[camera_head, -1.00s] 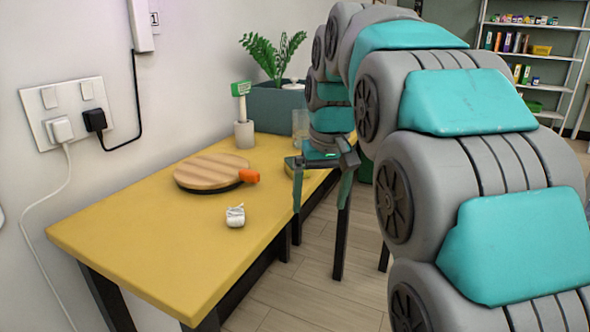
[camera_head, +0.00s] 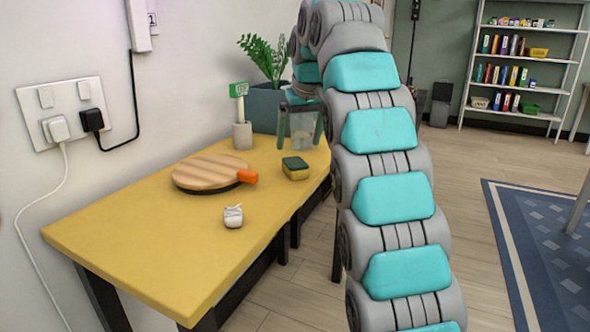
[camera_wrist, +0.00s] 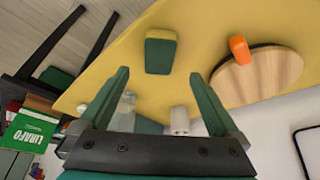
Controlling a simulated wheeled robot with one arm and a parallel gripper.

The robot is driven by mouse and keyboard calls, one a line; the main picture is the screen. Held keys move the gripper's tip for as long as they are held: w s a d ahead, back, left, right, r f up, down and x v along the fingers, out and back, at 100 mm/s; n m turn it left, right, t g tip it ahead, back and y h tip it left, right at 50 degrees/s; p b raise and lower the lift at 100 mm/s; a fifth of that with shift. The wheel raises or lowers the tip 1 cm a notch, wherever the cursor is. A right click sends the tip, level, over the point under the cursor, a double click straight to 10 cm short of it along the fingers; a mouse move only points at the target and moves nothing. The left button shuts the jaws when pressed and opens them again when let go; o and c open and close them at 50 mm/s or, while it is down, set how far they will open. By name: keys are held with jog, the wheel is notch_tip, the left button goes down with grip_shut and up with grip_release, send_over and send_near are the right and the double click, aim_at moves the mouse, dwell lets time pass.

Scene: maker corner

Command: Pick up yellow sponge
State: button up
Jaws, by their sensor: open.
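The yellow sponge (camera_head: 296,173) with a dark green top lies on the yellow table (camera_head: 150,262), near its right edge. In the wrist view the sponge (camera_wrist: 160,54) shows its green face, beyond the fingertips and roughly between their lines. My gripper (camera_head: 300,132) is open and empty, above the far part of the table behind the sponge. In the wrist view both fingers of my gripper (camera_wrist: 158,82) are spread apart, with nothing between the tips and clear of the sponge.
A small white object (camera_head: 233,217) sits nearer. At the back stand a cylinder holder (camera_head: 242,135), a clear container (camera_head: 302,136) and a planter (camera_head: 266,106). The front tabletop is bare.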

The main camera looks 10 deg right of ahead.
aim_at(295, 161)
jog(key=shift+x, duration=3.5)
jog(key=shift+c, duration=0.2)
jog(key=c, duration=1.5)
jog(key=shift+w+r, duration=0.1)
jog(key=shift+r, duration=0.15)
jog(key=shift+r, duration=1.1)
grip_shut()
jog(key=shift+r, duration=0.5)
jog(key=s+r+b, duration=0.1)
jog(key=s+b, duration=0.1)
jog(key=s, duration=1.4)
jog(key=shift+r+b, duration=0.25)
jog(key=shift+b, duration=0.05)
